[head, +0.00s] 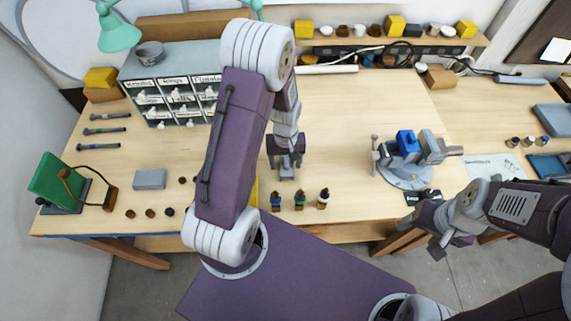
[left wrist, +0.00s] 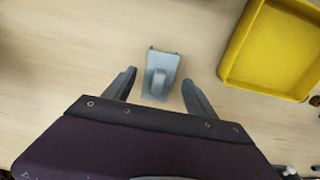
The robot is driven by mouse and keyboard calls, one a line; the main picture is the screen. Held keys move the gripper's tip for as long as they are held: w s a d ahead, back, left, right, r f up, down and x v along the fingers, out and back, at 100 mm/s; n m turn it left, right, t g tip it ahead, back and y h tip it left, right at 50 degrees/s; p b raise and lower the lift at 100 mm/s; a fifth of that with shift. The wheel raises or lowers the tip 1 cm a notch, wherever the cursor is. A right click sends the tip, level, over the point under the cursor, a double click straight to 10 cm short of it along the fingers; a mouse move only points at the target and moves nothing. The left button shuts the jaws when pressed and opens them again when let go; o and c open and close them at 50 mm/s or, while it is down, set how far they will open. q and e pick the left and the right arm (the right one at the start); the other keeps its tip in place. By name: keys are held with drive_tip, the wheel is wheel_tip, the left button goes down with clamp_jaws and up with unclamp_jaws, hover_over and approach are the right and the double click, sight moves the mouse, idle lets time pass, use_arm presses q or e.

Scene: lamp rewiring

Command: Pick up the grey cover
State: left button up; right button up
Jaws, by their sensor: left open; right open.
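The grey cover (left wrist: 161,76) lies on the wooden table in the left wrist view, a small plate with a raised rounded part. It sits ahead of and between the two fingers of my left gripper (left wrist: 158,88), which is open and empty. In the head view my left gripper (head: 286,158) hangs over the table, with the cover (head: 287,173) just below it, partly hidden. I cannot tell the exact height between them. My right gripper (head: 443,243) is open and empty, off the table's front edge at the right.
A yellow tray (left wrist: 228,72) lies right of the cover in the left wrist view. Small bottles (head: 299,201) stand at the front edge. A vise with a blue part (head: 406,141) stands to the right. A grey block (head: 150,179) and a drawer cabinet (head: 160,72) are to the left.

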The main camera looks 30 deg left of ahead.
use_arm(q)
drive_tip(key=shift+d+f, duration=0.3)
drive_tip(key=shift+a, duration=0.25)
drive_tip(key=c, duration=1.4)
drive_tip(key=shift+d, duration=0.1)
clamp_jaws()
drive_tip(key=shift+w, duration=0.1)
